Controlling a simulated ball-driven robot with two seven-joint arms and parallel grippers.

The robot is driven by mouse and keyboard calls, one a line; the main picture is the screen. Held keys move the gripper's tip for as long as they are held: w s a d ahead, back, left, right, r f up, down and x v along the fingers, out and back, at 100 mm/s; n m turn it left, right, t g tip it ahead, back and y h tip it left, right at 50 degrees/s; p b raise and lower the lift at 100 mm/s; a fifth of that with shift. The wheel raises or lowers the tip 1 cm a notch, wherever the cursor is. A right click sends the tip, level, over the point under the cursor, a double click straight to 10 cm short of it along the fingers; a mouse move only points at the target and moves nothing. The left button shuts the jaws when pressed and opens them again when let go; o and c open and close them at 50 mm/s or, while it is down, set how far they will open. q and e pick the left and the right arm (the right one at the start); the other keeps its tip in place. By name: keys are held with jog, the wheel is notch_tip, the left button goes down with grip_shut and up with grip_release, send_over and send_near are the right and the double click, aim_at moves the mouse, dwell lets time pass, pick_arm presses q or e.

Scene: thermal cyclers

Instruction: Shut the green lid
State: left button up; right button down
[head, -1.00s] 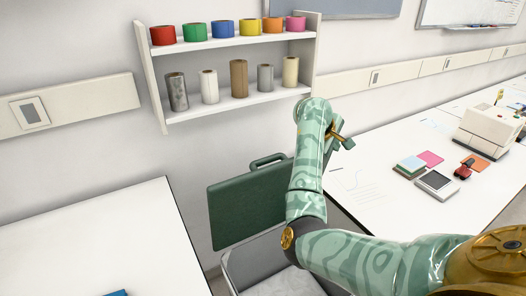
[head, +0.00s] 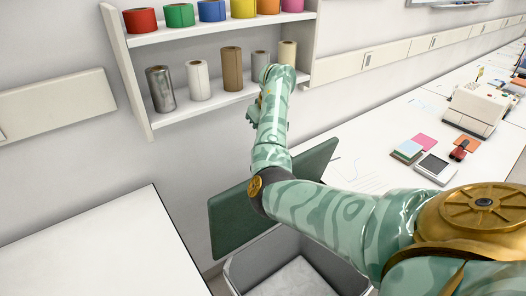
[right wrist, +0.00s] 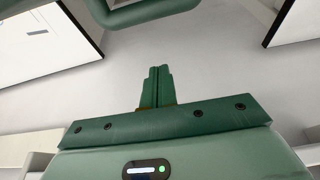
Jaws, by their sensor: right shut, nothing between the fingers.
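The green lid (head: 230,222) stands raised at the back of a grey bin (head: 262,262), whose open top faces me. My right arm crosses in front of the lid and hides its middle and its handle in the head view. My right gripper (head: 253,113) is above the lid's upper edge, partly hidden by the arm. In the right wrist view the right gripper (right wrist: 157,72) has its green fingers shut together with nothing between them. A dark green handle loop (right wrist: 150,14) shows beyond the fingertips, apart from them. My left gripper is not in view.
A wall shelf (head: 212,103) with coloured and plain rolls is behind and close to my right gripper. White tables stand left (head: 95,255) and right (head: 385,150) of the bin. The right one carries pads and a white device (head: 480,108).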

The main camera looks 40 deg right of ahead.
jog(key=b+x, duration=0.2)
jog(key=x, duration=0.6)
jog(key=s+p, duration=0.1)
jog(key=s, duration=0.2)
jog(key=s+p, duration=0.1)
jog(key=shift+s+a+r+p, duration=0.15)
jog(key=shift+a+r+p, duration=0.1)
jog(key=shift+r+p, duration=0.1)
